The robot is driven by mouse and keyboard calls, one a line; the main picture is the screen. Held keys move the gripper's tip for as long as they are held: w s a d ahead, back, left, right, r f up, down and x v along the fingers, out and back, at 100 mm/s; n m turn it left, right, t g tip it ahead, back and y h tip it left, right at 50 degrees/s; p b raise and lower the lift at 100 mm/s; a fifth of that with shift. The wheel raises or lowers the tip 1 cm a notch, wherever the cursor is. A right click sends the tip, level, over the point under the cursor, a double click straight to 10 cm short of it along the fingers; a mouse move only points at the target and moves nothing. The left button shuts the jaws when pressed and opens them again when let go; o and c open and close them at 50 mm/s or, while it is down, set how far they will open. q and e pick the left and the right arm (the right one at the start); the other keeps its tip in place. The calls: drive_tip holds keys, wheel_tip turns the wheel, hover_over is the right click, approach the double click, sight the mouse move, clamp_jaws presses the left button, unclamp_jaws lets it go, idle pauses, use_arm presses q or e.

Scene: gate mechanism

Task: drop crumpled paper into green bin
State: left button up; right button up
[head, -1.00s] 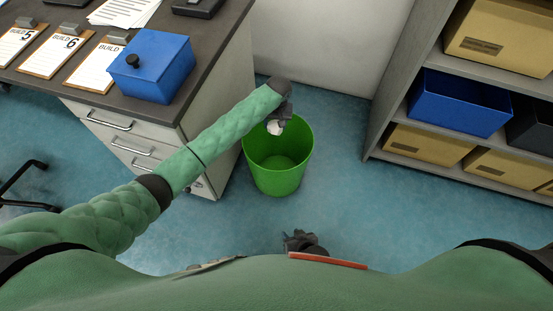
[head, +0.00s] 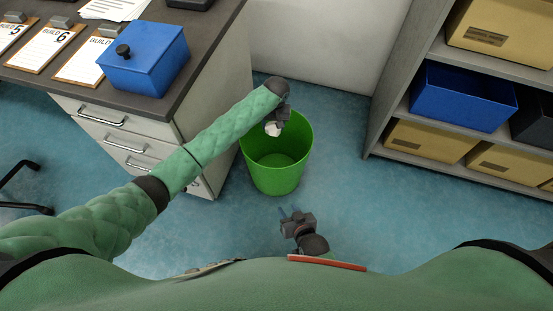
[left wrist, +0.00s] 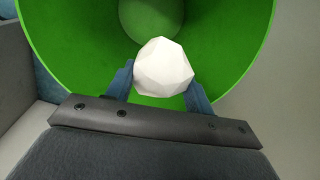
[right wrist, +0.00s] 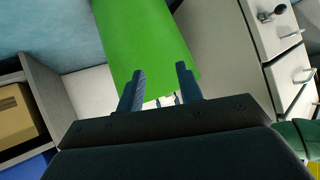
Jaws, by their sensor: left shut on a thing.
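The crumpled paper (head: 273,129) is a white faceted ball. My left gripper (head: 277,123) is shut on it and holds it over the mouth of the green bin (head: 278,180), near the back rim. In the left wrist view the paper (left wrist: 163,67) sits between the two blue fingertips (left wrist: 160,85), with the bin's inside (left wrist: 80,60) behind it. The bin stands upright on the floor, and its visible bottom looks empty. My right gripper (head: 291,212) is low in front of the bin. In the right wrist view its fingers (right wrist: 160,88) are apart and empty, pointing towards the bin (right wrist: 145,45).
A desk with white drawers (head: 125,145) stands left of the bin, with a blue lidded box (head: 145,65) and clipboards (head: 45,45) on top. A grey shelf (head: 395,100) with boxes stands at the right. The floor (head: 400,210) right of the bin is clear.

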use_arm(q)
drive_tip(key=shift+f+b, duration=0.7)
use_arm(e)
drive_tip(key=w+r+t, duration=0.3)
drive_tip(key=w+r, duration=0.2)
drive_tip(key=r, duration=0.4)
drive_tip(key=shift+w+a+r+t+y, duration=0.15)
drive_tip(key=shift+w+a+t+y, duration=0.15)
drive_tip(key=shift+t, duration=0.1)
use_arm(q)
drive_tip(key=o, duration=1)
drive_tip(key=shift+r, duration=0.35)
drive_tip(key=r, duration=0.3)
drive_tip(key=r+p, duration=0.1)
drive_tip(key=r, duration=0.3)
drive_tip(key=shift+d, duration=0.2)
use_arm(e)
drive_tip(key=s+d+f+g, duration=0.1)
drive_tip(key=s+f+g, duration=0.4)
drive_tip(key=f, duration=0.8)
drive_tip(key=s, duration=0.3)
drive_tip(key=shift+s+f+h, duration=0.15)
drive_tip(key=shift+f+h, duration=0.15)
drive_tip(key=shift+h, duration=0.1)
